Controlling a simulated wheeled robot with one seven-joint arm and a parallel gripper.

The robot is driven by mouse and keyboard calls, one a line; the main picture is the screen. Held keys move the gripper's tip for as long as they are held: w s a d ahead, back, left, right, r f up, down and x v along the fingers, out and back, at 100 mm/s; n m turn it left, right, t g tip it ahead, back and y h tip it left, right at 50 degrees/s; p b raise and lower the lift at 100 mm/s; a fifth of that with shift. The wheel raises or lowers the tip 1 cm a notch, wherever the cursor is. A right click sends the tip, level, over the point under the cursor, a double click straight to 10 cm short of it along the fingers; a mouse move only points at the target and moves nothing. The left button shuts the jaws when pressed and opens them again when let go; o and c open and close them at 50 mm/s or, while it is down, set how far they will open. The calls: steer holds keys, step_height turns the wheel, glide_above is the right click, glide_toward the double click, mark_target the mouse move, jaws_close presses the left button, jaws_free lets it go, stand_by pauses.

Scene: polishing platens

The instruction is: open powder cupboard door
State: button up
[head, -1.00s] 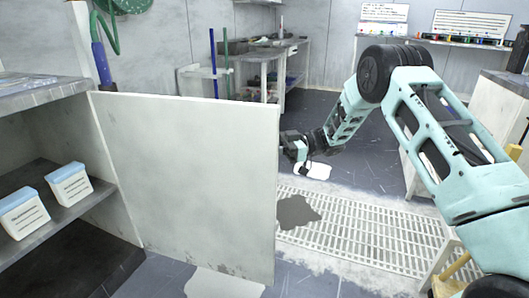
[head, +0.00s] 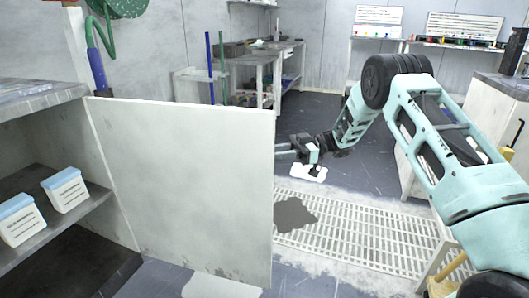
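The powder cupboard door (head: 190,190) is a pale, scuffed panel. It stands swung wide open, hinged at its left edge on the cupboard (head: 35,98). The shelf inside is exposed and holds two white tubs with blue lids, a left one (head: 22,222) and a right one (head: 68,190). My gripper (head: 282,147) is just right of the door's free edge, toward its upper part. Its fingers point left toward the door, and their tips are at or behind that edge. I cannot tell whether they touch the door or how far apart they are.
A floor grating (head: 360,232) lies right of the door, with a dark patch (head: 294,214) on it. A workbench (head: 262,65) stands at the back. A green hose (head: 100,30) hangs at upper left. Open dark floor lies behind my gripper.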

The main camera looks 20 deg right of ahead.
steer(key=d+p, duration=0.1)
steer(key=d, duration=1.1)
steer(key=shift+s+d+p, duration=0.15)
steer(key=shift+s+p, duration=0.25)
